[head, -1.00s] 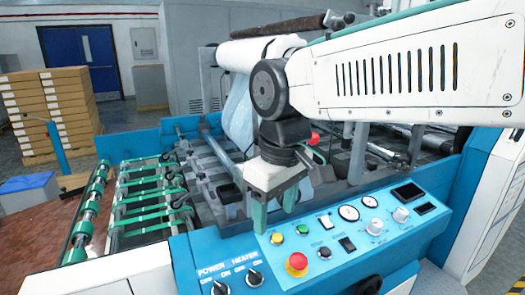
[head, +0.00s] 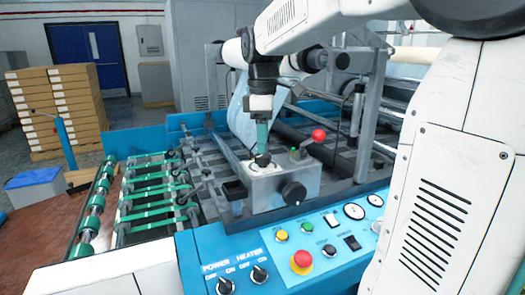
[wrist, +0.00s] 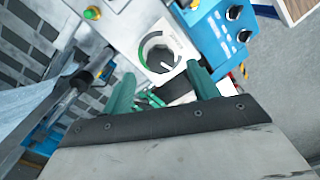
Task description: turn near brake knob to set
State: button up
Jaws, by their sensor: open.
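The near brake knob (head: 263,161) is a dark round knob on a white dial plate on top of a grey box (head: 270,190). In the wrist view the knob (wrist: 158,58) shows a green arc and a pale pointer mark around it. My gripper (head: 263,138) points down just above the knob in the head view. In the wrist view my gripper (wrist: 161,88) has its two teal fingers apart, with the dial beyond the tips. Nothing is seen between them, and I cannot tell whether they touch the knob.
The blue control panel (head: 335,262) with a red button (head: 301,262) lies in front. Green-banded rollers (head: 150,190) lie left.

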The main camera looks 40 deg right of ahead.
aim_at(263, 161)
jog(key=shift+f, duration=1.95)
jog(key=c, duration=1)
